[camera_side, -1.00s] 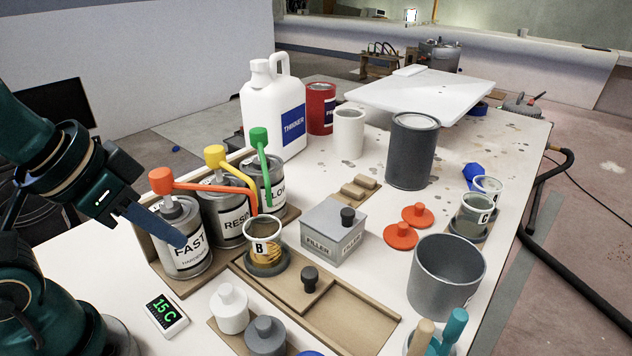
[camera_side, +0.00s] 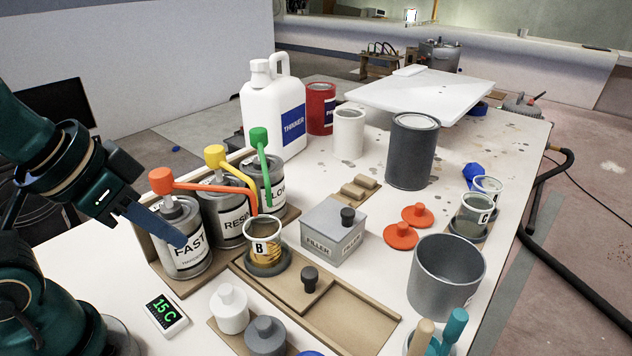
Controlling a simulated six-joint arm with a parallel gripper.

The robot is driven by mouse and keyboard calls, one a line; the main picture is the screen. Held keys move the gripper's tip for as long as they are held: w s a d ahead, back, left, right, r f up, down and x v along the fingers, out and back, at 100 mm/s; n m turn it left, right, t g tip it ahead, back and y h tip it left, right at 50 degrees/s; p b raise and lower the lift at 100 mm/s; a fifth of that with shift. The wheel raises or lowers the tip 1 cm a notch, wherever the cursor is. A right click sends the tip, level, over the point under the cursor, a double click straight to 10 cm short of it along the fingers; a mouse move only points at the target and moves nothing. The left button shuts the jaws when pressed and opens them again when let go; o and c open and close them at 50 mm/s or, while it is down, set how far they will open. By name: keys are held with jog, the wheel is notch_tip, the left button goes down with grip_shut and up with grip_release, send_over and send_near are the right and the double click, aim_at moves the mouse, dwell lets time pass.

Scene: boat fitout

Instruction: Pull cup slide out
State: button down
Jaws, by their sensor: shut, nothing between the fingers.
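The cup slide is a tan wooden piece with a dark grey knob (camera_side: 310,279), lying in a long wooden track (camera_side: 352,322). A clear cup marked B (camera_side: 264,239) with amber liquid sits in a dark ring at the slide's back left end, beneath the pump spouts. The front right part of the track is empty. My gripper (camera_side: 182,243) is shut and empty at the left, in front of the FAST can (camera_side: 187,236) in this view and apart from the knob.
Cans with orange, yellow and green pump heads (camera_side: 215,157) stand behind the cup. A grey FILLER box (camera_side: 334,230) is right of the slide. White and grey knobbed pieces (camera_side: 229,310) and a 15 C display (camera_side: 166,313) are in front. A grey pot (camera_side: 445,274) stands right.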

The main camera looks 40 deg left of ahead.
jog(key=c, duration=0.6)
grip_release()
jog(key=shift+n, duration=0.3)
jog(key=shift+r+n, duration=0.1)
jog(key=shift+n, duration=0.4)
jog(key=w+r+n, duration=0.4)
jog(key=n, duration=0.1)
jog(key=n+g, duration=0.4)
jog(key=n, duration=0.3)
send_near(310, 271)
jog(key=w+a, duration=0.2)
jog(key=shift+g, duration=0.8)
jog(key=f, duration=0.1)
jog(key=d+f, duration=0.1)
jog(key=f, duration=0.1)
jog(key=d+f, duration=0.1)
jog(key=f, duration=0.1)
jog(key=shift+s+f, duration=0.25)
jog(key=shift+s, duration=0.05)
jog(key=shift+f, duration=2.5)
